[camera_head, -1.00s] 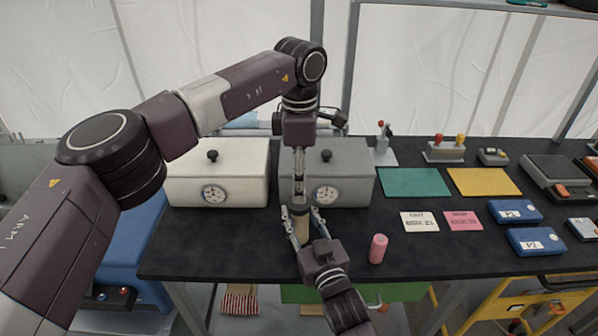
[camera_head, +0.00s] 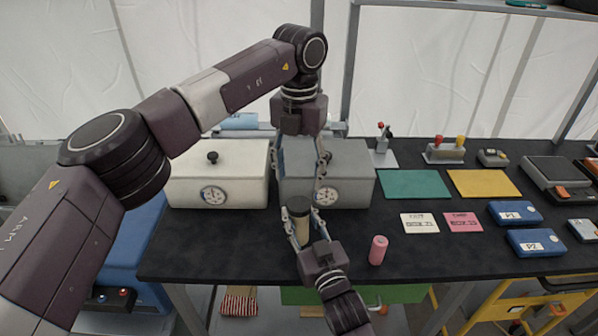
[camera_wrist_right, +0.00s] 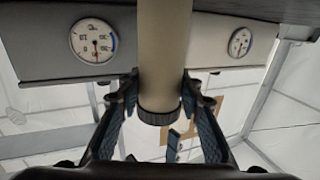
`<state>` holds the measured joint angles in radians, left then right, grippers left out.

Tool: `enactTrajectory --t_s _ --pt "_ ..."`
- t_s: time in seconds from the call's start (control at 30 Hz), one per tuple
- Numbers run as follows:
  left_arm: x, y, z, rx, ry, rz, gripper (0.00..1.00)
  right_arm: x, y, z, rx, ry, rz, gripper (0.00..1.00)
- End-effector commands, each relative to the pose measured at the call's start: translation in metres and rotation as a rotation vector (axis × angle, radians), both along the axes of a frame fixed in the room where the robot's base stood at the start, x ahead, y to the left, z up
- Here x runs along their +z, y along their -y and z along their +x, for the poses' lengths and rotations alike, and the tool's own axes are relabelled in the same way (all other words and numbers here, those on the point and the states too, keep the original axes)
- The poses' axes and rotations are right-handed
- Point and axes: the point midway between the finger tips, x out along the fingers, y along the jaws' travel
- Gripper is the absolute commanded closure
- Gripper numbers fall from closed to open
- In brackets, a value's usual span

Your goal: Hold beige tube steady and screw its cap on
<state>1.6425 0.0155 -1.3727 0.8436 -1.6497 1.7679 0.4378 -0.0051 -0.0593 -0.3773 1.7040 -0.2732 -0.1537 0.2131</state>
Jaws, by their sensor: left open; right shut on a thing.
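The beige tube (camera_head: 303,231) stands upright on the black table in front of the grey box. Its dark cap (camera_head: 298,206) sits on the tube's top end. My right gripper (camera_head: 304,226) is shut on the tube, one finger on each side. In the right wrist view the tube (camera_wrist_right: 163,50) runs down between the fingers and the dark cap (camera_wrist_right: 158,109) is at its lower end in the picture. My left gripper (camera_head: 300,180) is open, pointing down above the cap, its fingers spread wide and apart from it.
A white box (camera_head: 238,180) and a grey box (camera_head: 352,188) with dials stand behind the tube. A pink cylinder (camera_head: 378,250) stands to the right. Green (camera_head: 414,184) and yellow (camera_head: 484,182) mats, cards and blue cases lie farther right. The table left of the tube is clear.

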Motion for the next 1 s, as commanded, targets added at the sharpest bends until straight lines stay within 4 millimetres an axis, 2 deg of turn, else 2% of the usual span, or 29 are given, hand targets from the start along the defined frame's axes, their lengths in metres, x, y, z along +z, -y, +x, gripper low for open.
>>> enactTrajectory --t_s 0.27,0.7,1.0 --pt "-0.007 0.0 0.0 -0.002 -0.001 0.0 0.46 0.0 0.0 0.0 0.0 0.001 0.0 1.0" --pt "-0.068 0.0 0.0 -0.002 -0.003 0.0 0.46 0.001 0.0 0.0 0.0 0.001 0.0 1.0" --pt "-0.081 0.0 0.0 -0.002 0.001 0.0 0.46 0.001 0.0 0.0 0.0 0.001 0.0 1.0"
